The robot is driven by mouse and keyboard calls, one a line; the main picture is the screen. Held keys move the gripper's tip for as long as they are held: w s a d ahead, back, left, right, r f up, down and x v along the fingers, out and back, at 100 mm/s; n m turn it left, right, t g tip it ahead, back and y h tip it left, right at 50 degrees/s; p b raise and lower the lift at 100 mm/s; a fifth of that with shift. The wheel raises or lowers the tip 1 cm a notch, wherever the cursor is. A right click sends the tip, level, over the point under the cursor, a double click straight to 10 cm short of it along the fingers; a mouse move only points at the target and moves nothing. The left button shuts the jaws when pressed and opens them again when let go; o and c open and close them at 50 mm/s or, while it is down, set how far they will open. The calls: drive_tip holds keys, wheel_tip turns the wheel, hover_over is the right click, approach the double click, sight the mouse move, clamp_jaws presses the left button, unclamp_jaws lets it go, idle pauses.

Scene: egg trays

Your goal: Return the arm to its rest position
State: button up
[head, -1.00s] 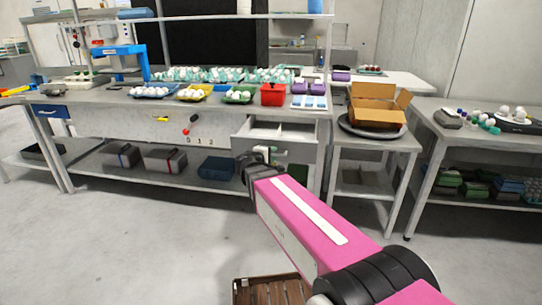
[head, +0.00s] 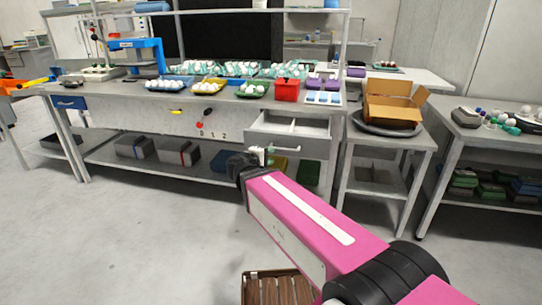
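My pink arm (head: 305,225) reaches from the lower right toward the middle of the head view. Its dark wrist joint (head: 243,168) is in front of the bench's lower shelf, left of the open drawer. A small pale part at the arm's end (head: 262,152) shows just below the drawer. The gripper's fingers cannot be made out, so I cannot tell if they are open or hold anything.
The long bench (head: 215,102) carries egg trays, including a blue one (head: 168,91) and a green one (head: 248,95), and a red container (head: 287,92). An open drawer (head: 292,126) juts out. A cardboard box (head: 390,105) stands right. A wooden crate (head: 275,273) lies below. Floor at left is clear.

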drive_tip(key=s+d+f+m+g+y, duration=0.5)
drive_tip(key=d+f+g, duration=0.1)
drive_tip(key=f, duration=0.5)
drive_tip(key=s+d+f+m+g+y, duration=0.5)
drive_tip(key=d+f+g, duration=0.1)
drive_tip(key=f, duration=0.5)
drive_tip(key=shift+s+d+m, duration=0.3)
drive_tip(key=shift+s+d, duration=0.05)
drive_tip(key=shift+d, duration=0.05)
